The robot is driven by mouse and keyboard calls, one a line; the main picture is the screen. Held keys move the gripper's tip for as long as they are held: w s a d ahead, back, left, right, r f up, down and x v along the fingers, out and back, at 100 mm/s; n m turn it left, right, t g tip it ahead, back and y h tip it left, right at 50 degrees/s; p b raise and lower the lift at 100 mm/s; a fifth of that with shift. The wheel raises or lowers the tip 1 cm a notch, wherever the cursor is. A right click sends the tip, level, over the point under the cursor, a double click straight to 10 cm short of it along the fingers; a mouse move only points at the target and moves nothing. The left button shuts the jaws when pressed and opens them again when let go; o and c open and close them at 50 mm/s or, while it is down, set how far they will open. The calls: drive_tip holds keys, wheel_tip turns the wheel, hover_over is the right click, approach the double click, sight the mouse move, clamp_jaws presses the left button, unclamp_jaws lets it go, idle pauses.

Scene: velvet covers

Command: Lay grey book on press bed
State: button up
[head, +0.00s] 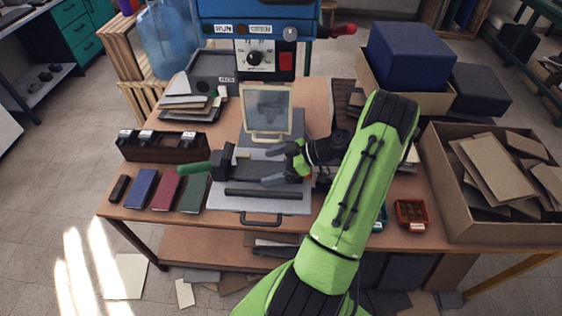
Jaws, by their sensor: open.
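The press bed (290,207) is a light grey plate with a front handle, at the middle of the table. A dark grey flat slab (238,181) lies on it, left of my gripper; it may be the grey book, but I cannot tell it surely from the press fittings. My gripper (268,167) is over the bed, pointing left, its two fingers apart with nothing visibly held between them. The lower fingertip is close to the slab's right end; whether it touches is unclear. My forearm hides the bed's right side.
Blue (142,188), maroon (165,191) and green (194,194) books lie left. A framed panel (267,108) stands behind; a cardboard box (462,222) is right.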

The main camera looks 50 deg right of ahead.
drive_tip(key=p+v, duration=0.1)
drive_tip(key=v, duration=1.4)
drive_tip(key=shift+s+p, duration=0.25)
drive_tip(key=shift+p, duration=0.05)
